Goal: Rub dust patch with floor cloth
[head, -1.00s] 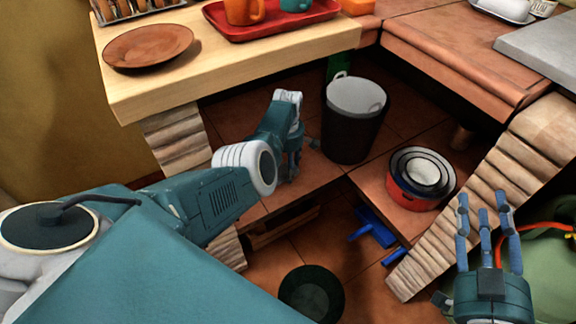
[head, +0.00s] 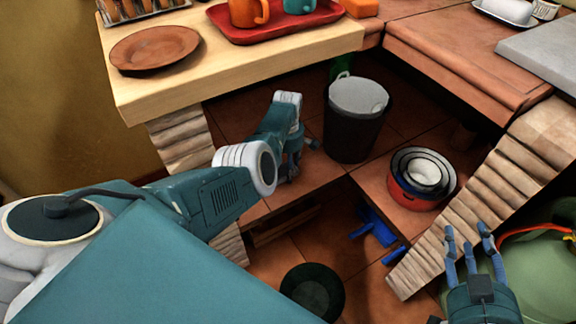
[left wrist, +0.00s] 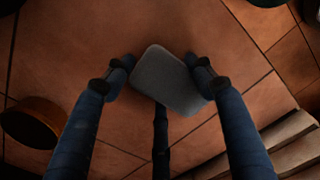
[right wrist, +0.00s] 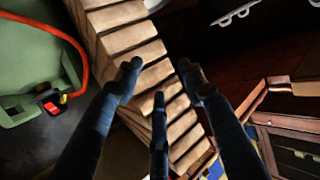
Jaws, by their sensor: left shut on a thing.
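My left gripper (head: 293,168) is low under the pale wooden counter, over the tiled lower surface. In the left wrist view its fingers (left wrist: 165,80) are shut on a flat grey floor cloth (left wrist: 168,80), which lies between the fingertips above the brown tiles. In the head view the cloth is mostly hidden by the hand. I cannot make out a dust patch in any view. My right gripper (head: 470,245) is open and empty, beside the ribbed light pillar at the lower right.
A dark bin (head: 352,135) with a grey lid stands just right of my left gripper. Stacked bowls (head: 402,193), the outer one red, sit farther right. Blue items (head: 376,230) and a dark round object (head: 312,292) are lower down.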

